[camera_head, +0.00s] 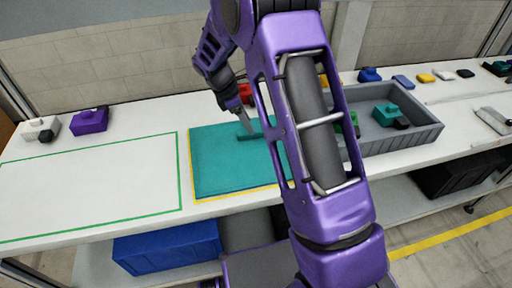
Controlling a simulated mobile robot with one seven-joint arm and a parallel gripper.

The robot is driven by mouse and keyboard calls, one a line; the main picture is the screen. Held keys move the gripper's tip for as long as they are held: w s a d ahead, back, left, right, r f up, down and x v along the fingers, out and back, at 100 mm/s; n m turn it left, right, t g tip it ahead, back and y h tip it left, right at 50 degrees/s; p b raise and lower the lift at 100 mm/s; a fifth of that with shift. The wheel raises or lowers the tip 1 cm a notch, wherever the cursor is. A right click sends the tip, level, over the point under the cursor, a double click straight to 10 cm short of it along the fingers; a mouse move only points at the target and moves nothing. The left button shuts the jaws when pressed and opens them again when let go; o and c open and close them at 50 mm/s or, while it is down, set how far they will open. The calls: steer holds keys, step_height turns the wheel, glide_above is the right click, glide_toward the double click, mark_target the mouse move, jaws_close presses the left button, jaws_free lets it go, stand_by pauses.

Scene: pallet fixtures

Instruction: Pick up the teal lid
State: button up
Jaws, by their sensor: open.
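The teal lid (225,169) looks like a large flat panel lying on the white table, just left of my arm, with yellow lines along its left and front edges. A darker teal raised bar (262,134) stands on its upper part, like a handle. My gripper (247,128) is open and reaches down from the upper left, its fingers at the left part of the bar. I cannot tell whether the fingers touch the bar or straddle it. My purple arm hides the lid's right side.
A green-outlined empty area (90,190) lies left of the lid. White (40,128) and purple (90,120) blocks sit behind it. A grey tray (415,137) holding teal and green pieces stands right, with several small coloured parts behind. A red piece (246,92) is behind the lid.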

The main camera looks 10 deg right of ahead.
mark_target(256, 146)
steer(key=x, duration=0.4)
steer(key=shift+w+a, duration=0.1)
steer(key=shift+f, duration=0.25)
stand_by(0.3)
jaws_close()
stand_by(1.5)
